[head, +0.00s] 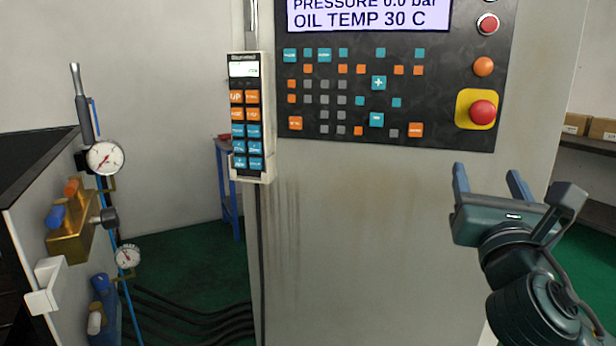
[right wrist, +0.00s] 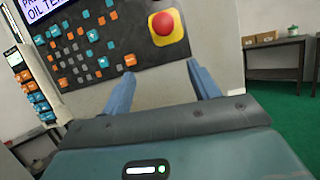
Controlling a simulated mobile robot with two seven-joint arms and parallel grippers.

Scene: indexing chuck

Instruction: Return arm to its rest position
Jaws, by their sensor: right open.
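My right gripper (head: 488,180) is at the right of the head view, in front of the grey machine cabinet. Its two blue fingers are spread apart with nothing between them. In the right wrist view the open fingers (right wrist: 160,88) point toward the control panel (right wrist: 118,40), below the red emergency button (right wrist: 166,27). The fingers look apart from the panel, though the exact gap is hard to tell. My left gripper is not in view.
The control panel (head: 440,95) has a red emergency button (head: 482,113) on a yellow plate. A handheld pendant (head: 250,118) hangs at the cabinet's left edge. Gauges (head: 105,158) and a brass valve block (head: 72,235) stand at left. Shelves with boxes (head: 577,124) are at far right.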

